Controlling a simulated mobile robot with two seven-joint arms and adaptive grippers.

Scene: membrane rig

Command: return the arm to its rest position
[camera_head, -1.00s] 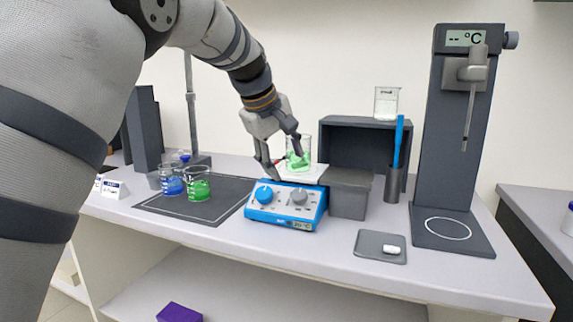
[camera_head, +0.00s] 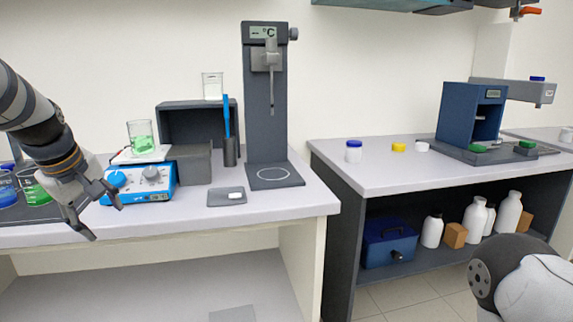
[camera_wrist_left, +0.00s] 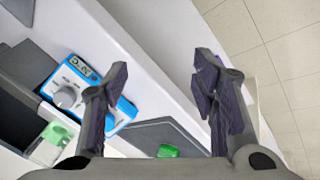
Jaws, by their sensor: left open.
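My left gripper (camera_head: 104,220) is open and empty in the head view, near the bench's front edge, in front and to the left of the blue stirrer hotplate (camera_head: 137,188). In the left wrist view, its two fingers (camera_wrist_left: 162,65) stand wide apart with nothing between them. A beaker of green liquid (camera_head: 142,137) stands on a white plate above the hotplate, apart from the gripper. Beakers of blue (camera_head: 6,190) and green liquid (camera_head: 36,192) stand behind my left arm, partly hidden. My right gripper is out of view.
The grey block (camera_head: 190,163), stirring-rod holder (camera_head: 230,152) and thermometer stand (camera_head: 264,110) are right of the hotplate. A small tray (camera_head: 226,197) holds a white bar. A second bench (camera_head: 400,172) stands at right. Floor shows clear in the left wrist view (camera_wrist_left: 265,35).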

